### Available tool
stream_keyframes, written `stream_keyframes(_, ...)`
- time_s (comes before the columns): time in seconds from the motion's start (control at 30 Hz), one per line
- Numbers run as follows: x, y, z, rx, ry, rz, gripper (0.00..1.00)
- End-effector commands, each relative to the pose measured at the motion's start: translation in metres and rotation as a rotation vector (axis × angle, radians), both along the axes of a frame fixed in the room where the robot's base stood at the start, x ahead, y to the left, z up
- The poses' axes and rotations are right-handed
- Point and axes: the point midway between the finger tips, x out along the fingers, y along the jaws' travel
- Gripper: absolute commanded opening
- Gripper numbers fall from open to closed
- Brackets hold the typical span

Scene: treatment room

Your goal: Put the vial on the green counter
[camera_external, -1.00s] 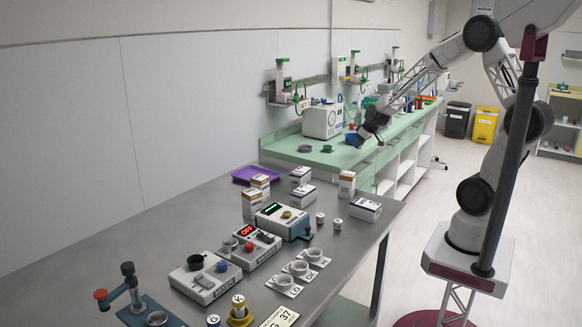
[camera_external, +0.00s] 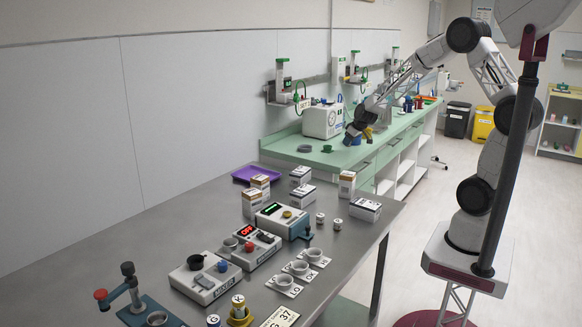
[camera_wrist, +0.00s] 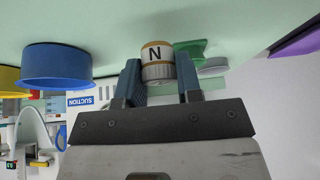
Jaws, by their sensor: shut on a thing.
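The vial (camera_wrist: 156,62) is a small white cylinder with a tan band and a black letter N, seen in the wrist view between the two blue fingers. My gripper (camera_wrist: 158,75) is shut on it. In the external view my gripper (camera_external: 349,138) is low over the green counter (camera_external: 300,160), near its front half; the vial is too small to make out there. The counter surface (camera_wrist: 235,25) fills the top of the wrist view, close to the vial. I cannot tell whether the vial touches it.
A green object (camera_external: 327,148) and a grey ring (camera_external: 304,148) lie on the counter left of my gripper. A white machine (camera_external: 322,121) stands behind. A blue container (camera_wrist: 55,65) is close by in the wrist view. The counter's near-left end has free room.

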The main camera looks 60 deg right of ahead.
Motion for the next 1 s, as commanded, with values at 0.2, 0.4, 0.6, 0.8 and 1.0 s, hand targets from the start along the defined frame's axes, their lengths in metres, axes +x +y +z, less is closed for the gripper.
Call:
stream_keyframes(0.2,0.0,0.0,-0.009,0.0,0.002,0.001,0.1)
stream_keyframes(0.4,0.0,0.0,-0.029,0.0,0.0,0.0,0.1)
stream_keyframes(0.6,0.0,0.0,-0.035,0.0,0.0,0.001,0.1)
stream_keyframes(0.8,0.0,0.0,-0.035,0.0,0.0,0.001,0.1)
stream_keyframes(1.0,0.0,0.0,-0.038,0.0,0.0,0.001,0.37)
